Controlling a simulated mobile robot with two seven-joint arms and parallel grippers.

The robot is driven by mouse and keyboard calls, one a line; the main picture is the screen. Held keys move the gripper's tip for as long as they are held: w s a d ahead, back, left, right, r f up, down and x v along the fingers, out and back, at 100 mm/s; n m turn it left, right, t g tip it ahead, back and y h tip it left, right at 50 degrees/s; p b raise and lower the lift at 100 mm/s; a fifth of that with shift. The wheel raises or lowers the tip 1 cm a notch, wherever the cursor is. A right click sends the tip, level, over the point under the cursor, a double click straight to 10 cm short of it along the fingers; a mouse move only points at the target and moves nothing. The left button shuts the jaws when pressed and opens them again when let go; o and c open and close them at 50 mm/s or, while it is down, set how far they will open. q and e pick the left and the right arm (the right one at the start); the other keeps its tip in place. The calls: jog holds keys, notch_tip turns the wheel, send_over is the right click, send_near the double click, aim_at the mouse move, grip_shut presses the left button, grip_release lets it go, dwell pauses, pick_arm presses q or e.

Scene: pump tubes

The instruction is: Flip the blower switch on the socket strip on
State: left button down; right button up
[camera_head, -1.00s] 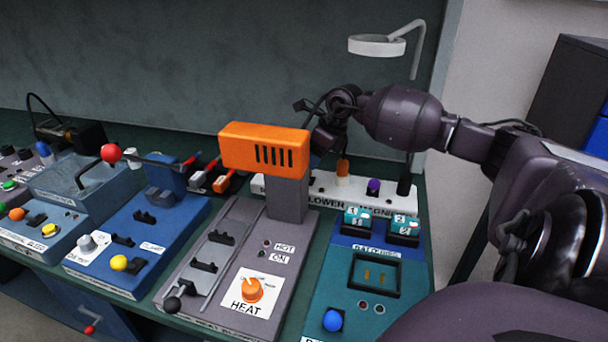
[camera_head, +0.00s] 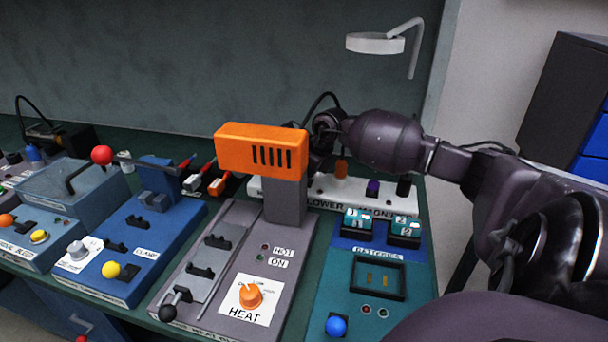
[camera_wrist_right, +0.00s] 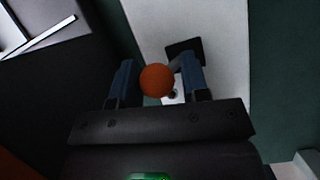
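The white socket strip (camera_head: 325,190) stands at the back behind the blower and the teal box; part of its label reads as blower and magnifier. An orange knob (camera_head: 341,168) shows on it in the head view. In the right wrist view, an orange ball-tipped lever (camera_wrist_right: 157,80) rises from a black base on the white strip (camera_wrist_right: 218,60). My right gripper (camera_wrist_right: 158,82) has its two blue fingers apart, one on each side of the ball; contact is unclear. In the head view its fingers are hidden behind the orange blower. My left gripper is not in view.
The orange-headed blower (camera_head: 262,150) on the grey heat box stands close to my right gripper. Purple (camera_head: 373,188) and black (camera_head: 404,186) knobs are farther right on the strip. The teal box (camera_head: 335,275) is in front; blue boxes (camera_head: 130,240) stand left.

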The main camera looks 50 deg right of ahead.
jog(key=shift+a+f, duration=0.1)
jog(key=shift+a, duration=0.05)
grip_shut()
jog(key=shift+f, duration=0.1)
